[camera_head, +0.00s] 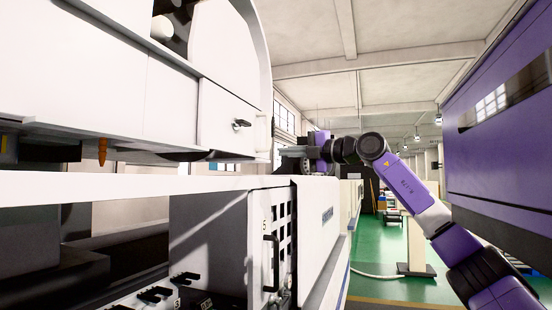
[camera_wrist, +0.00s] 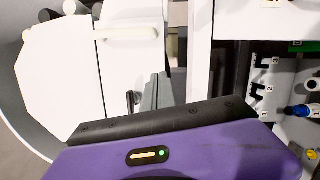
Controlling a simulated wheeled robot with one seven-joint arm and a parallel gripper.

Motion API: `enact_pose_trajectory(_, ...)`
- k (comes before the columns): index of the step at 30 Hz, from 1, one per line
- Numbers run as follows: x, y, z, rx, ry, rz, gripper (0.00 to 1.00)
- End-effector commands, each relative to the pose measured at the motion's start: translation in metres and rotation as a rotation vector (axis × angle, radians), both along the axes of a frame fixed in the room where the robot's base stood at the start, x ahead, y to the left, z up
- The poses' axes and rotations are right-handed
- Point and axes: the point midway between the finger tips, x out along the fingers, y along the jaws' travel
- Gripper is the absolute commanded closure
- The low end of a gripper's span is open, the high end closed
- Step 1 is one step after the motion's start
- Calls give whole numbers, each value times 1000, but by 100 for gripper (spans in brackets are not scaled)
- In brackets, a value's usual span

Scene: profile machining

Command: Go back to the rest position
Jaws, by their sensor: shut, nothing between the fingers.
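My gripper (camera_head: 288,157) is small and partly hidden in the head view, at the end of my purple and black arm. It is beside the white machine, just above the top of a white cabinet (camera_head: 318,235) with a dark handle. In the wrist view my purple gripper body fills the bottom, and the grey fingers (camera_wrist: 155,92) point up, close together with nothing held. Whether the gripper touches the machine cannot be told.
The white machine (camera_head: 110,85) with a handled door fills the left. A large purple panel (camera_head: 500,130) hangs on the right. Green floor (camera_head: 385,288) shows between them. Numbered holders (camera_wrist: 270,90) and a blue-tipped tool (camera_wrist: 298,111) are at the right in the wrist view.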

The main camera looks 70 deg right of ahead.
Motion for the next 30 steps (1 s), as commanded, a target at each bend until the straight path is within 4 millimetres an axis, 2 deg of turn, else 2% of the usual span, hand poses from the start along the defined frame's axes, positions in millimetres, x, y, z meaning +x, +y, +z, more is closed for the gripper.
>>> enact_pose_trajectory(3, -13, 2, -2, -1, 0, -1, 100)
enact_pose_trajectory(6, -18, 4, -2, 0, 1, 0, 100)
enact_pose_trajectory(15, -20, 4, -1, -5, 2, 0, 100)
enact_pose_trajectory(19, -20, 5, 5, -64, -8, -2, 100)
enact_pose_trajectory(20, -19, 8, 8, -85, -19, 6, 100)
enact_pose_trajectory(24, -17, 47, 35, -196, -104, 85, 100)
enact_pose_trajectory(30, -19, 86, 27, -198, -296, 216, 100)
